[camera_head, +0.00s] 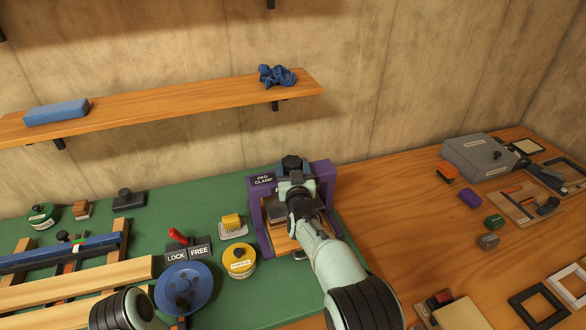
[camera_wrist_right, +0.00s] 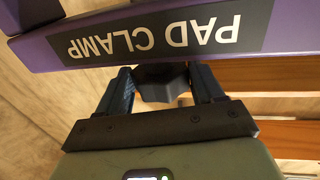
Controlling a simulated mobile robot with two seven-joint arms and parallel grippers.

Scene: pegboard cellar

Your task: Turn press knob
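The pad clamp is a purple press frame (camera_head: 259,207) labelled "PAD CLAMP", standing on the green mat. Its dark press knob (camera_head: 292,163) sits at the top of the frame. In the right wrist view the knob (camera_wrist_right: 162,84) lies between the two dark fingers of my right gripper (camera_wrist_right: 162,88), beside the purple label bar (camera_wrist_right: 250,28). The fingers appear to touch both sides of the knob. In the head view my right gripper (camera_head: 294,178) reaches the frame top from the front. My left arm shows at the bottom left, its gripper out of view.
A blue round dial (camera_head: 184,288), a LOCK/FREE block with a red lever (camera_head: 178,237) and a yellow round tin (camera_head: 239,261) stand left of the clamp. A wooden shelf (camera_head: 180,100) hangs behind.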

